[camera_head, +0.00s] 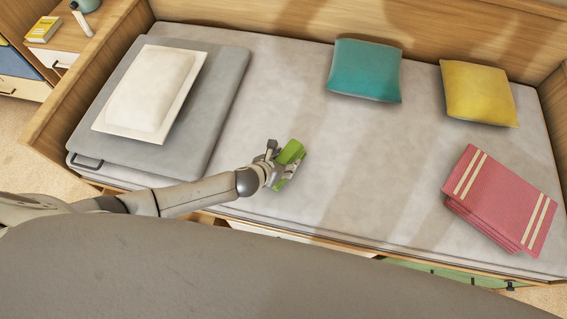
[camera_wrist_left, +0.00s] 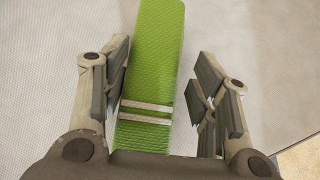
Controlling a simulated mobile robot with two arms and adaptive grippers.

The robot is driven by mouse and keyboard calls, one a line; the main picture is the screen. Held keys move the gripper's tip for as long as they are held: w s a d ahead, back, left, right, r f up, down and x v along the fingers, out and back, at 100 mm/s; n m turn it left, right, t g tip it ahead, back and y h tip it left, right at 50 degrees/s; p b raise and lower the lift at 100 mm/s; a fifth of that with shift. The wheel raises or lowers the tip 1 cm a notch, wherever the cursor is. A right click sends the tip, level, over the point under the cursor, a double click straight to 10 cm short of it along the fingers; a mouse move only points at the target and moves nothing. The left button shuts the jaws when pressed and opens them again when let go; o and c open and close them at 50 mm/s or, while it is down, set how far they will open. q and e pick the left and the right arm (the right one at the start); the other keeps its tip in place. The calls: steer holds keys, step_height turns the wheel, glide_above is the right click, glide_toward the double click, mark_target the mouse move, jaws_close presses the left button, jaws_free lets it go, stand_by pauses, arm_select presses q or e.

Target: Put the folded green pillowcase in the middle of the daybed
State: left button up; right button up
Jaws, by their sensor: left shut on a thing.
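The folded green pillowcase (camera_head: 290,157) is at my left gripper (camera_head: 272,166), over the front middle part of the daybed (camera_head: 335,165). In the left wrist view the pillowcase (camera_wrist_left: 150,75) is bright green with two pale stripes and lies between the two fingers of the left gripper (camera_wrist_left: 160,95). The left finger is against its edge, and a gap shows on the right side in this view. The gripper is shut on it. I cannot tell whether the pillowcase touches the mattress. My right gripper is not in view.
A white pillow (camera_head: 150,90) lies on a grey folded pad (camera_head: 215,85) at the left. A teal cushion (camera_head: 365,70) and a yellow cushion (camera_head: 479,92) lie at the back. A red striped blanket (camera_head: 498,200) lies at the right. The middle of the mattress is clear.

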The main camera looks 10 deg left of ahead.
arm_select(q)
steer(key=shift+f, duration=0.6)
steer(key=o, duration=0.7)
steer(key=shift+f, duration=0.2)
steer(key=shift+c, duration=0.2)
steer(key=o, duration=0.5)
steer(key=shift+c, duration=0.2)
steer(key=shift+r, duration=0.1)
steer(key=shift+s+a+r, duration=0.15)
steer(key=shift+s+r, duration=0.2)
steer(key=shift+r, duration=0.1)
steer(key=p+v, duration=0.2)
steer(key=v, duration=0.9)
steer(key=shift+p, duration=0.3)
